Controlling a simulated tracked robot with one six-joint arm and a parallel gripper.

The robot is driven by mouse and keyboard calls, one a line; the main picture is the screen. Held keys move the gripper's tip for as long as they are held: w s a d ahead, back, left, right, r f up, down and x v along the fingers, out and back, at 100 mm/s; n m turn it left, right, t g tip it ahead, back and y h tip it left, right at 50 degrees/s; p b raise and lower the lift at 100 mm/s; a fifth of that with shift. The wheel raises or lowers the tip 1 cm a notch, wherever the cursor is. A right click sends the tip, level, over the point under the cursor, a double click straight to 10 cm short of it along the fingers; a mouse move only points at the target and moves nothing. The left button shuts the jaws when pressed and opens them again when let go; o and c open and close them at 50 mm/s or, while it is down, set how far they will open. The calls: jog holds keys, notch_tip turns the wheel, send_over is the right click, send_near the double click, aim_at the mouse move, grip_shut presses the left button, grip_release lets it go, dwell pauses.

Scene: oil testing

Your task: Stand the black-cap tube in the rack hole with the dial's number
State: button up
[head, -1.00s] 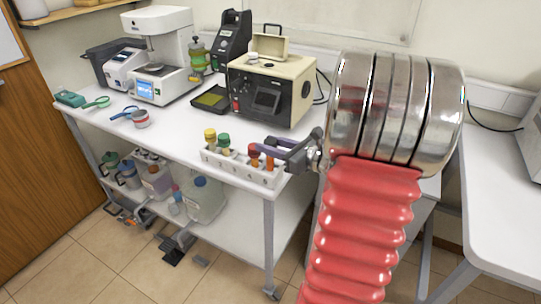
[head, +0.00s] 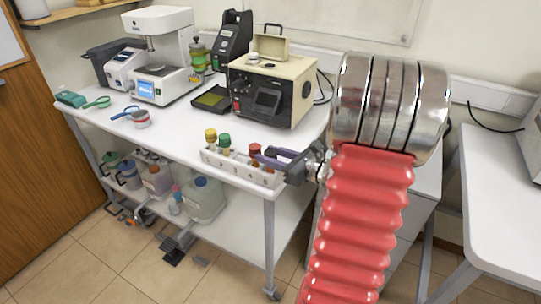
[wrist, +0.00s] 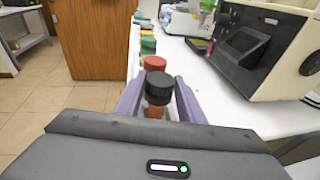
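The black-cap tube (wrist: 159,90) stands upright at the near end of the row in the wrist view, with an orange body under the cap. My gripper (wrist: 158,82) has one purple finger on each side of it; slim gaps show between fingers and cap, so it looks open around the tube. In the head view my gripper (head: 270,157) is at the right end of the white rack (head: 232,170) and hides the black cap. A red-cap tube (head: 254,149), a green-cap tube (head: 224,141) and a yellow-cap tube (head: 210,135) stand in the rack. No dial number is legible.
A beige instrument (head: 272,90) with a black knob (head: 306,89) stands behind the rack. A white analyser (head: 160,55), a dark yellow-green tray (head: 212,98) and a small jar (head: 141,118) are farther left. The rack lies along the table's front edge.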

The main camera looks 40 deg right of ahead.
jog(key=o, duration=0.3)
jog(key=shift+o, duration=0.2)
jog(key=v, duration=1.2)
jog(key=shift+d+r, duration=0.1)
dwell(0.6)
